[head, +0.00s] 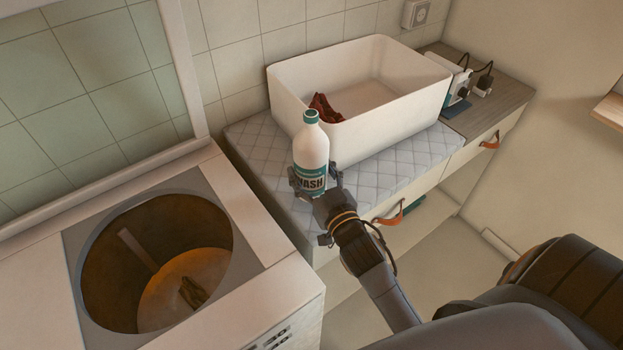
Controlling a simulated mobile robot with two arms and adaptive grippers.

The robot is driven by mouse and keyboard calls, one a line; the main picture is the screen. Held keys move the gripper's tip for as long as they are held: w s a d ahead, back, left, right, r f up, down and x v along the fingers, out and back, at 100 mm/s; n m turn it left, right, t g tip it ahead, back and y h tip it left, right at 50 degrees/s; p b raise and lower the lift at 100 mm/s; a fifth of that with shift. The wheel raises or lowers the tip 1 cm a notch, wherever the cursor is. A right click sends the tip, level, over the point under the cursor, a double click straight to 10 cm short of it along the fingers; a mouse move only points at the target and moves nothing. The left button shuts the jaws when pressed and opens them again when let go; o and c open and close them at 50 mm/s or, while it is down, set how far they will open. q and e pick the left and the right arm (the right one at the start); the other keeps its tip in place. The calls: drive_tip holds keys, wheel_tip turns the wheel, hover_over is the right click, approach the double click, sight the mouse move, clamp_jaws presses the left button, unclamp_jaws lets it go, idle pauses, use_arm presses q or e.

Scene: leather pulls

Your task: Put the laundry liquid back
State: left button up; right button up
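The laundry liquid is a white bottle (312,150) with a teal cap and a teal label reading "WASH". It is upright at the near left part of the quilted grey pad, in front of the white tub. My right gripper (316,182), its arm coming in from the lower right, has its fingers on both sides of the bottle's lower part and looks shut on it. The bottle's base is partly hidden by the gripper, so I cannot tell if it touches the pad. My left gripper is not in view.
A white tub (395,117) with a dark red cloth (324,108) stands on the quilted pad (258,150). The open top-loading washer (262,250) at left has a brown item (193,292) inside. Drawers with orange leather pulls (398,213) are below. Plugs (461,85) sit at the back right.

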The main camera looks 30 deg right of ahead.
wheel_tip(320, 180, down, 2)
drive_tip(key=shift+f, duration=0.15)
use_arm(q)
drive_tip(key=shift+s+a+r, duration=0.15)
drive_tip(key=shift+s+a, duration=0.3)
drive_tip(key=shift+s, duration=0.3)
use_arm(e)
drive_tip(key=shift+f, duration=0.25)
drive_tip(key=shift+f, duration=0.15)
drive_tip(key=o, duration=1.8)
drive_tip(key=shift+f, duration=0.1)
drive_tip(key=shift+c, duration=0.2)
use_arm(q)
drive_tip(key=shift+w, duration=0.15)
